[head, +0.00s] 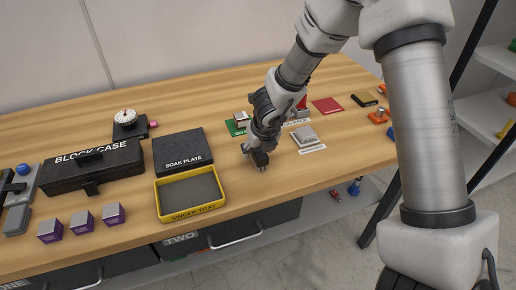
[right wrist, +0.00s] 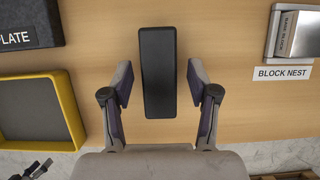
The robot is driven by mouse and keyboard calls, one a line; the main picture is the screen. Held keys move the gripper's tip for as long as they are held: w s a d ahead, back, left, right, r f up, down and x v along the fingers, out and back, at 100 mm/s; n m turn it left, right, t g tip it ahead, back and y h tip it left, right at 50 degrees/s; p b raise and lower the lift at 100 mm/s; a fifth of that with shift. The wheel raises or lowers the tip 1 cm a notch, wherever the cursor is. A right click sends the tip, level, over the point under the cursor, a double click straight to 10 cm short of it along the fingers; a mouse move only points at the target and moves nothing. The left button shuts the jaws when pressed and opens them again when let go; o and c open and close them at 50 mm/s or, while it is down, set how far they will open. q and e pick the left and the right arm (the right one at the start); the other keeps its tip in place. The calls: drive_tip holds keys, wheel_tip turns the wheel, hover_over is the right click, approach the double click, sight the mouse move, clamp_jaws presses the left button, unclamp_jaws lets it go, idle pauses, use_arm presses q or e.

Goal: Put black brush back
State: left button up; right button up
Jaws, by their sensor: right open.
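The black brush (right wrist: 158,62) shows in the right wrist view as a long dark block, seen from above over the wooden table. My right gripper (right wrist: 159,82) is open, with one finger on each side of the brush's near part and a visible gap on both sides. In the head view my right gripper (head: 257,153) points down close to the table top, with the dark brush (head: 260,160) at its fingertips. Whether the brush's underside rests on the table is hard to tell.
The yellow sweep tray (head: 160,204) and dark soak plate (head: 182,148) lie left of my right gripper. The block nest (head: 312,149) with a grey block is to its right. The black block case (head: 92,172) and several purple-sided blocks (head: 81,222) are farther left.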

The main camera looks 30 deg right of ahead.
drive_tip(key=p+v, duration=0.4)
drive_tip(key=v, duration=0.7)
drive_tip(key=shift+s+r+p, duration=0.2)
drive_tip(key=shift+r+p, duration=0.1)
drive_tip(key=shift+r, duration=0.05)
